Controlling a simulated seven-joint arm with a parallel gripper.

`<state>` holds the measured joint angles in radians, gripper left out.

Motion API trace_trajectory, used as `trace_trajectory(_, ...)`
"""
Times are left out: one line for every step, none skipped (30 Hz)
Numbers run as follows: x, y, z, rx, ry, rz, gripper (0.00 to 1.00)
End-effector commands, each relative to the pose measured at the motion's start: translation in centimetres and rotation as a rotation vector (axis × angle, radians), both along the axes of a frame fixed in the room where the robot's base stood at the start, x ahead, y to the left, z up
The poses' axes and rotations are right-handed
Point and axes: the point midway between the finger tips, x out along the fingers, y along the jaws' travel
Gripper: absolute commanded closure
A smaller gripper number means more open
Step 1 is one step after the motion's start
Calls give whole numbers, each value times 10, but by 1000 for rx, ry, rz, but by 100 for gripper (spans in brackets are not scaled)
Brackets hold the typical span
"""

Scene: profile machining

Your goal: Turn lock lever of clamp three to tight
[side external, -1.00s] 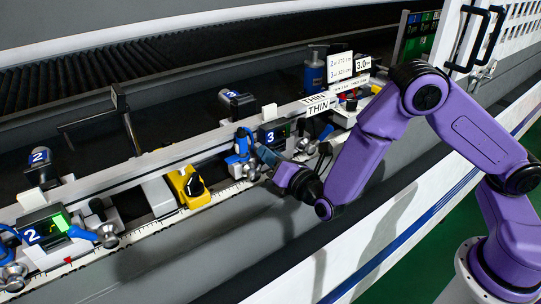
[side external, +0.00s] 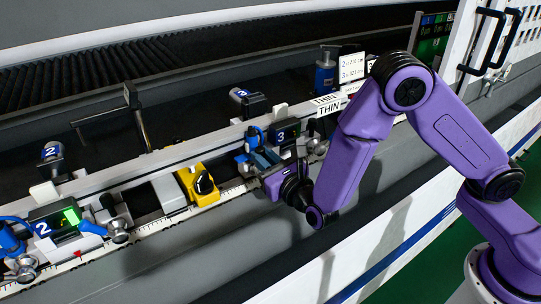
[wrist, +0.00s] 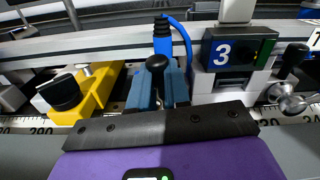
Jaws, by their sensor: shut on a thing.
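Clamp three, with its blue "3" panel (wrist: 235,52), stands right of centre in the wrist view; its "3" panel (side external: 284,137) also shows in the side view. My gripper (wrist: 160,80) has blue-grey fingers around a lever with a round black knob (wrist: 157,63), left of the panel, and is shut on it. The knob stands up between the fingers; its lower stem is partly hidden. In the side view my gripper (side external: 263,160) reaches in from the right at the front of clamp three. Whether the lever reads tight cannot be told.
A yellow block with a black knob (wrist: 64,92) is close on the left. A blue handle with a cable (wrist: 163,38) rises just behind my gripper. Metal knobs (wrist: 290,100) and another black-knobbed lever stand to the right. Clamp two (side external: 45,228) is farther left.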

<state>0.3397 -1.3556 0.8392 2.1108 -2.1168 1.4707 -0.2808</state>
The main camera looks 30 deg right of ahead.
Motion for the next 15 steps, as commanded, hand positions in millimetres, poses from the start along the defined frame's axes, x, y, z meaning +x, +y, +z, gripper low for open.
trace_trajectory(-1, 5, -1, -47, 1, 4, 100)
trace_trajectory(-1, 7, -1, -76, 2, 4, 100)
trace_trajectory(-1, 9, -2, -114, 2, 4, 100)
trace_trajectory(-1, 11, -2, -143, 1, 4, 100)
trace_trajectory(-1, 13, -3, -172, 1, 5, 100)
trace_trajectory(-1, 15, -4, -210, 1, 4, 100)
trace_trajectory(-1, 17, -4, -238, 1, 5, 100)
trace_trajectory(-1, 19, -5, -266, 1, 4, 100)
trace_trajectory(-1, 21, -6, -303, 0, 5, 100)
trace_trajectory(-1, 22, -6, -329, 1, 4, 100)
trace_trajectory(-1, 24, -7, -356, 0, 5, 100)
trace_trajectory(-1, 26, -8, -390, 1, 4, 100)
trace_trajectory(-1, 28, -9, -416, 1, 4, 100)
trace_trajectory(-1, 29, -10, -441, 0, 5, 100)
trace_trajectory(-1, 30, -12, -472, 1, 4, 100)
